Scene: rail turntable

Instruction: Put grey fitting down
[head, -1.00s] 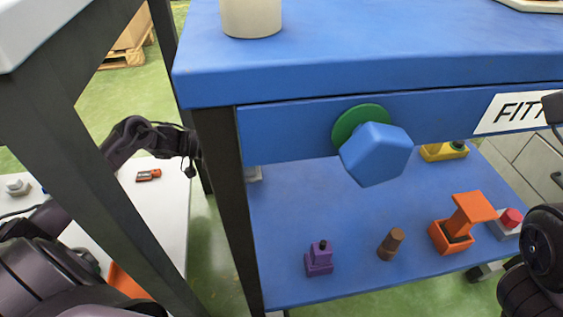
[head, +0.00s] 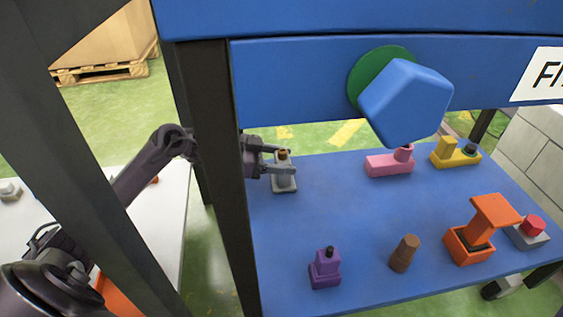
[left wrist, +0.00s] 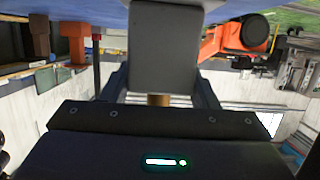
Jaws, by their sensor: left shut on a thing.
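The grey fitting (head: 285,182), a pale grey block with a brownish top, is at the back left part of the blue lower shelf (head: 345,210). My left gripper (head: 277,163) reaches in from the left past the dark table leg and is shut on the fitting near its top. The fitting looks upright; I cannot tell whether its base touches the shelf. In the left wrist view the grey fitting (left wrist: 165,60) fills the space between the fingers, with blue surface behind its top end. My right gripper is not in view.
A purple fitting (head: 325,268), brown cylinder (head: 404,253), orange fitting (head: 470,244), pink fitting (head: 390,163) and yellow fitting (head: 453,155) stand on the shelf. A large blue knob (head: 405,103) juts out above. The shelf's left middle is clear.

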